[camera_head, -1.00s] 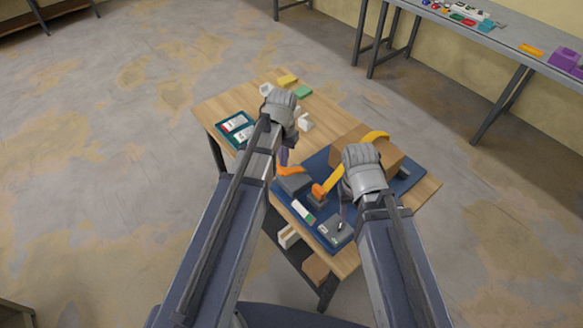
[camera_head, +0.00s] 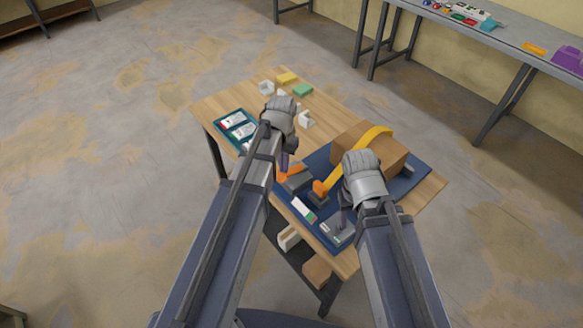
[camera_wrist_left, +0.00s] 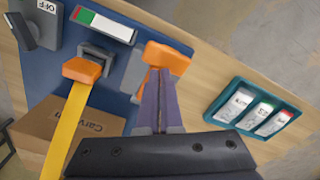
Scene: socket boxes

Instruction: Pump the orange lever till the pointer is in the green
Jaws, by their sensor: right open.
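The orange lever (camera_head: 291,173) stands on a grey block on the blue board (camera_head: 408,184). It also shows in the left wrist view (camera_wrist_left: 168,57). My left gripper (camera_head: 283,172) is at the lever. Its two dark fingers (camera_wrist_left: 157,74) look closed together, with their tips against or just over the orange part; contact is unclear. The gauge strip (camera_head: 303,208) is white with green and red at one end; it also shows in the left wrist view (camera_wrist_left: 108,26). Its pointer is too small to make out. My right gripper (camera_head: 342,225) is open over the board's near end.
A second orange piece (camera_wrist_left: 82,70) joins a yellow strap (camera_head: 352,161) over a cardboard box (camera_head: 391,158). A grey switch panel marked OFF (camera_wrist_left: 36,25) is beside the gauge. A teal tray (camera_head: 224,119) with white packs and several loose blocks lie on the table's far side.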

